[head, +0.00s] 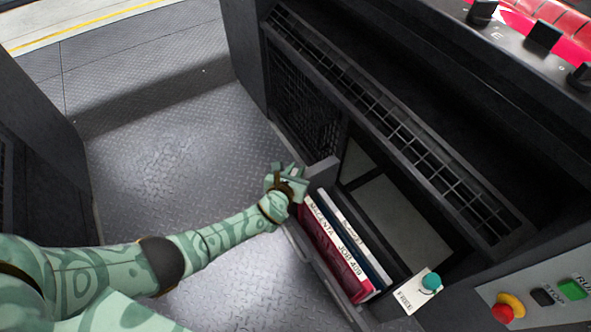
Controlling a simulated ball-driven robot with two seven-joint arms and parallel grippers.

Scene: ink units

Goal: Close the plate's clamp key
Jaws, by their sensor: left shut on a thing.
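My left gripper (288,182) is at the far upper end of a low rack in the dark machine, beside a grey end piece (321,167). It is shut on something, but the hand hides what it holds. In the rack stand a magenta plate or folder (335,255) marked MAGENTA JOB 409, a white one and a dark blue one, side by side. A teal knob (431,281) sits at the near end on a white label reading FREE (406,299). No part is clearly marked as the clamp key. My right gripper is out of view.
The dark machine housing (390,130) with a long grating rises on the right. The tread-plate floor (180,150) is clear.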

